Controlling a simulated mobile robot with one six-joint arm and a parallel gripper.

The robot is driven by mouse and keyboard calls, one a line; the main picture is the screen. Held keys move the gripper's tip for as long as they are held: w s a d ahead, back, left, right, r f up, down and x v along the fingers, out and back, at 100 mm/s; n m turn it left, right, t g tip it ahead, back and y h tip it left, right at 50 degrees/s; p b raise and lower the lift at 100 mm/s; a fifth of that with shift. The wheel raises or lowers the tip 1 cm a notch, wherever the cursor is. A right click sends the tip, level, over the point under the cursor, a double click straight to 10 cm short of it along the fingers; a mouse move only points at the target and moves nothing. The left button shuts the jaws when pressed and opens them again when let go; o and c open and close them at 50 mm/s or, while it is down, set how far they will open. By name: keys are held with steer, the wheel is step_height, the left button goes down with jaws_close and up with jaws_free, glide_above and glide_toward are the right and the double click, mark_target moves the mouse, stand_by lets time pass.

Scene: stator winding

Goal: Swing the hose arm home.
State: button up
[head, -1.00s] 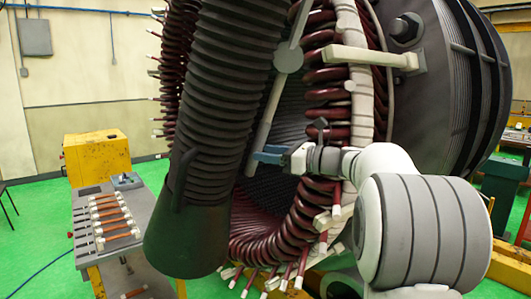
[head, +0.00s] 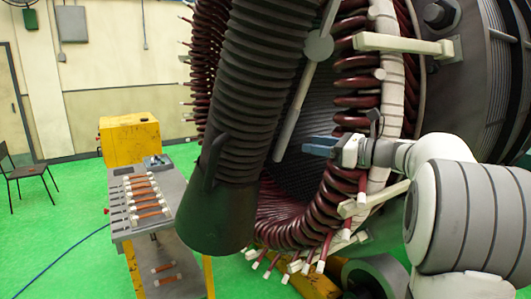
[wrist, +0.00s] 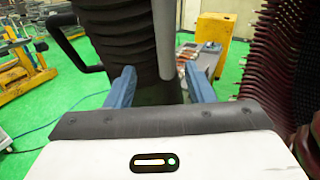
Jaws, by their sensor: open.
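The hose arm shows as a thick dark ribbed hose (head: 262,75) ending in a dark hood (head: 222,205) with a loop handle. A pale jointed bar (head: 303,95) hangs beside it from a round joint. In the wrist view, the hose (wrist: 115,30) fills the upper middle, its black handle (wrist: 75,50) sticks out left, and the pale bar (wrist: 164,40) hangs in front. My gripper (head: 318,147) is open and empty, a little right of the bar's lower end in the head view. Its blue fingers (wrist: 161,87) stand apart in the wrist view, with the hood behind them.
The stator's dark red coils (head: 325,195) ring the bore behind and right of my gripper. A pale bracket (head: 400,44) juts out above. A grey bench (head: 178,215) with several copper bars, a yellow cabinet (head: 130,135) and a chair (head: 28,178) stand left. Green floor there is largely free.

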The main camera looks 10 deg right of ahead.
steer(key=s+a+f+n+g+h+b, duration=0.2)
steer(key=s+a+f+n+g+h, duration=0.45)
steer(key=s+a+f+n, duration=0.75)
steer(key=s+d+f+n+h, duration=0.2)
steer(key=s+f+n+h, duration=0.1)
steer(key=s+f+n, duration=0.2)
steer(key=s+d+f+n+g+h+b, duration=0.1)
steer(key=s+d+f+n+h, duration=0.2)
steer(key=s+f+n, duration=0.3)
steer(key=s+f+h, duration=0.1)
steer(key=s+f, duration=0.2)
steer(key=s, duration=0.3)
steer(key=shift+s+d+f, duration=0.15)
steer(key=shift+c, duration=0.3)
